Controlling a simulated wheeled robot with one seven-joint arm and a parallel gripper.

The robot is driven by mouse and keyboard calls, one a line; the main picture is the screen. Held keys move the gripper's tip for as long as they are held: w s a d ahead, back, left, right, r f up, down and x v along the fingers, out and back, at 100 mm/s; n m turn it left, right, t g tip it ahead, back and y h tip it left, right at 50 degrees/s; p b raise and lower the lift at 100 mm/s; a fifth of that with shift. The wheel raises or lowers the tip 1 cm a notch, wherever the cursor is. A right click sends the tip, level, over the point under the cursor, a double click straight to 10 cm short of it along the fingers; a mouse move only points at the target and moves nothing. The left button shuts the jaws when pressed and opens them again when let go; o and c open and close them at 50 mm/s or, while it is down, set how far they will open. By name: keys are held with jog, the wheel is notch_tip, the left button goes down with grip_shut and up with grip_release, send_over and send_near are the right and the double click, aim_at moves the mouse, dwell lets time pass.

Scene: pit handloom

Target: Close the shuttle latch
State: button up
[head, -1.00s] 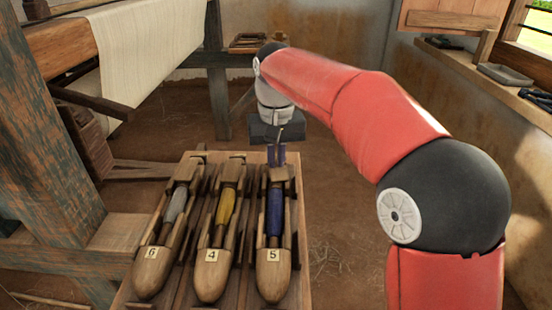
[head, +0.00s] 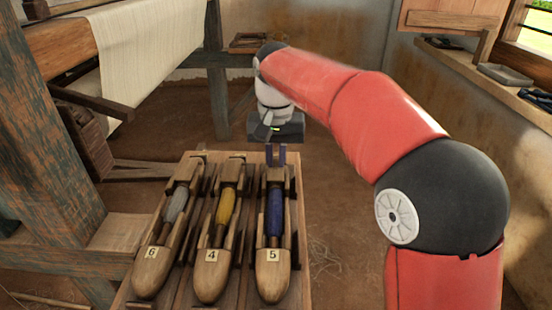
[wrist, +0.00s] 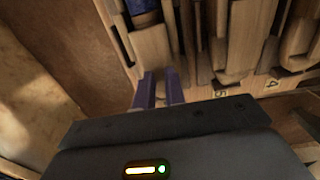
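Three wooden shuttles lie side by side in a wooden rack (head: 190,296). Shuttle 5 (head: 273,276) holds a blue bobbin (head: 275,213), shuttle 4 (head: 212,277) a yellow one and shuttle 6 (head: 152,275) a grey one. My gripper (head: 276,154) is at the far end of shuttle 5, with its two purple fingers a little apart and nothing seen held. In the wrist view my gripper (wrist: 160,88) points at the wooden end of shuttle 5 (wrist: 150,45). I cannot tell whether a finger touches it. I cannot make out the latch clearly.
A loom frame with white cloth (head: 125,40) stands at the left. A ledge (head: 470,65) with a tray (head: 505,74) and tools runs along the right wall. Bare floor (head: 335,235) lies right of the rack.

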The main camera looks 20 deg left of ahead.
aim_at(276, 165)
jog(key=shift+o, duration=0.3)
jog(key=shift+r, duration=3.9)
jog(key=s+d+f+m+t, duration=0.1)
jog(key=s+d, duration=0.3)
jog(key=d, duration=0.4)
jog(key=s+d+f+t, duration=0.2)
jog(key=s+d, duration=0.2)
jog(key=d, duration=0.4)
jog(key=s+d+f+m+t, duration=0.1)
jog(key=s+d, duration=0.4)
jog(key=d, duration=0.3)
jog(key=s+d+f+t, duration=0.1)
jog(key=s+d+f, duration=0.4)
jog(key=s+f, duration=0.2)
jog(key=shift+s+d+f+m+t, duration=0.25)
jog(key=shift+d+f+m+t, duration=0.05)
jog(key=shift+f, duration=0.45)
